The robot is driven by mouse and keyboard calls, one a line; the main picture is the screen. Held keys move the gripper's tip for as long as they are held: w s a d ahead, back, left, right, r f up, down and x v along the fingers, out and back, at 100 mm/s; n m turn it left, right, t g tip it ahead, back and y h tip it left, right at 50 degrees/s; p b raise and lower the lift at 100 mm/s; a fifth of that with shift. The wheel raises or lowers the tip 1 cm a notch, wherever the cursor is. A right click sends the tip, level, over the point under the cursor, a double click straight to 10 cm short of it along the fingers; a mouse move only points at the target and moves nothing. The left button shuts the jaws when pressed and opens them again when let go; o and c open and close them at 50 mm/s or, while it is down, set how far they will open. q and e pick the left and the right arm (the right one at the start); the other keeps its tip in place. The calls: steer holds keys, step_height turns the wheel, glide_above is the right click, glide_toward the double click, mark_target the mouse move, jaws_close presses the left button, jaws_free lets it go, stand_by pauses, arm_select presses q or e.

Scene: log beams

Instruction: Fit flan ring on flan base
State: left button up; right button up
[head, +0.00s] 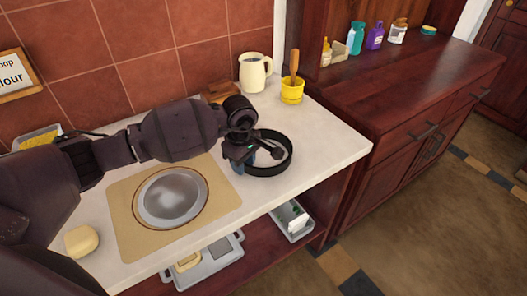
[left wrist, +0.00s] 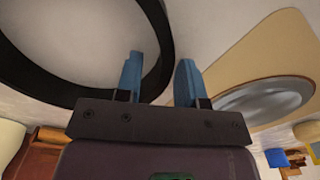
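The flan ring (head: 268,171) is a black hoop lying on the white counter, right of the mat. The flan base (head: 170,197) is a round silver disc with a thin brown edge, lying on the tan mat (head: 127,220). In the left wrist view, the ring (left wrist: 158,45) passes between the two blue fingers of my left gripper (left wrist: 158,80), one inside the hoop and one outside. The fingers stand apart, and I cannot tell if they touch the ring. The disc also shows at right there (left wrist: 265,97). My right gripper is not in view.
A cream jug (head: 254,73) and a yellow mortar with pestle (head: 292,92) stand behind the ring. A pale yellow block (head: 81,241) sits left of the mat. The counter's front edge is close to mat and ring. Trays (head: 293,221) lie on the shelf below.

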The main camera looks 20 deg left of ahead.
arm_select(q)
jaws_close()
steer(key=shift+r, duration=0.1)
